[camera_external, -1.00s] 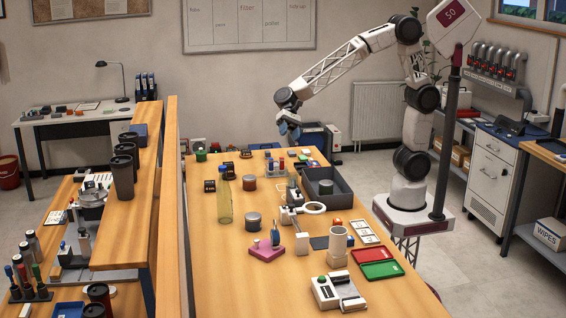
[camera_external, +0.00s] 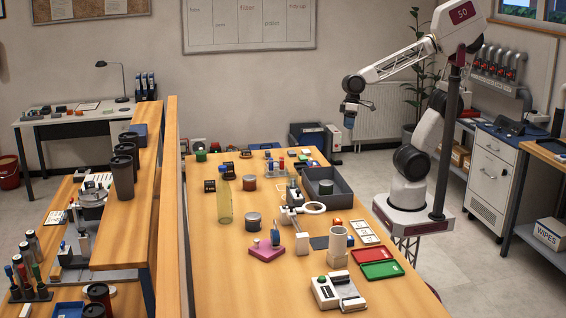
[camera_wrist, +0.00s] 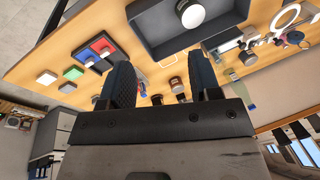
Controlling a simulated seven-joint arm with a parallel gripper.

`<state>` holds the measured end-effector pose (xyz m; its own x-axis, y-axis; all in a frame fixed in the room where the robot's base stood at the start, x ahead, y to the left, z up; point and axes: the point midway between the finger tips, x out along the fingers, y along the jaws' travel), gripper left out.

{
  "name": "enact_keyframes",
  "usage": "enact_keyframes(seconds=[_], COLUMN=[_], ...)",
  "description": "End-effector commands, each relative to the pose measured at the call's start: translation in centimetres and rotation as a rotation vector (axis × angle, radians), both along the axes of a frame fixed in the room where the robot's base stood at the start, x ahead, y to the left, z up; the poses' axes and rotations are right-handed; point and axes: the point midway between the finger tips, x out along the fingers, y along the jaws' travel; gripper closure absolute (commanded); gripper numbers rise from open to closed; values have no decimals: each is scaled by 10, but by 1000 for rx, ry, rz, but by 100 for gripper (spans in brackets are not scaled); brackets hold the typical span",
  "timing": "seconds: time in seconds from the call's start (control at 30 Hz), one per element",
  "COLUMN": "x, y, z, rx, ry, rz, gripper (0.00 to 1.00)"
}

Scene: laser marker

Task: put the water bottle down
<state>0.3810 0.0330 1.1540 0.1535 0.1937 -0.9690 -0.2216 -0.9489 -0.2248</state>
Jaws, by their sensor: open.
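The water bottle (camera_external: 224,203) is a translucent yellow-green bottle standing upright on the left part of the wooden table (camera_external: 215,275). My gripper (camera_external: 349,118) hangs in the air beyond the back right of the table, pointing down, well away from the bottle. In the wrist view my gripper (camera_wrist: 162,78) shows two dark fingers spread apart with nothing between them.
A dark grey open bin (camera_external: 327,188) sits near the table's right edge. The front left of the table is clear.

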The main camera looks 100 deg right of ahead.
Motion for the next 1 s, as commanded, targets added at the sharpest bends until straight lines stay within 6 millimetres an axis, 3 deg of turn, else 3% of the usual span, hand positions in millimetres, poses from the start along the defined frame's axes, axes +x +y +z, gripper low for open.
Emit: enact_keyframes(seconds=[0.1,0.33,1.0], x=[-28,-60,-66], y=[-15,-33,-37], z=[-5,-13,-16], rx=[-95,-220,-247], ry=[-44,-89,-97], rz=[75,172,194], gripper=[43,43,43])
